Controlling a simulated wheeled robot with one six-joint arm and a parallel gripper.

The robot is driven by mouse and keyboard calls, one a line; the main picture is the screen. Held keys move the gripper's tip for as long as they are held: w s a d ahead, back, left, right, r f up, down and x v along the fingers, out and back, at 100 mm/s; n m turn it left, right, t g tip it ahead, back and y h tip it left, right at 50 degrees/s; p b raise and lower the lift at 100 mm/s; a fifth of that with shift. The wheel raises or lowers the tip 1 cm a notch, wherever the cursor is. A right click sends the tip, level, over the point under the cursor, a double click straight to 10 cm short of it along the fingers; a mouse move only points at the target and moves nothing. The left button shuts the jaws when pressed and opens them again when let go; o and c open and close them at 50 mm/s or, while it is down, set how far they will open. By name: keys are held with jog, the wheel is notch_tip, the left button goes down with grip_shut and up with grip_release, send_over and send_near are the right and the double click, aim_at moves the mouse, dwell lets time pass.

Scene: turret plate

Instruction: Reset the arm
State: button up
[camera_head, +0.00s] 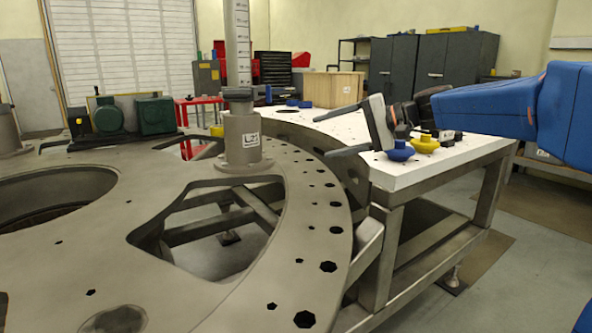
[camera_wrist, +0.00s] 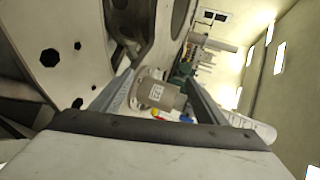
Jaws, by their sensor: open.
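My gripper (camera_head: 322,137) is at the right in the head view, on the end of my blue arm. It points left, over the white table (camera_head: 298,121) and towards the grey turret plate (camera_head: 235,277). Its two fingers are spread apart with nothing between them. In the wrist view my gripper (camera_wrist: 160,77) shows both fingers apart, with the grey post base (camera_wrist: 158,93) seen beyond the gap. Whether the fingers touch anything is not clear, but they look clear of the plate.
A grey post (camera_head: 243,139) stands upright on the plate. A blue knob (camera_head: 400,151) and a yellow knob (camera_head: 425,144) sit on the white table below my gripper. The plate has a large cutout and several holes. Dark cabinets (camera_head: 418,70) stand behind.

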jog(key=s+d+f+n+h, duration=0.1)
jog(key=s+d+f+h, duration=0.3)
jog(key=s+f, duration=0.6)
jog(key=s+d+f+n+h, duration=0.1)
jog(key=s+d+f+h, duration=0.4)
jog(key=s+d+f, duration=0.4)
jog(key=s+d+f+n+h, duration=0.1)
jog(key=s+d+f+h, duration=0.3)
jog(key=s+d+f, duration=0.3)
jog(key=s+f, duration=0.4)
jog(key=s, duration=0.6)
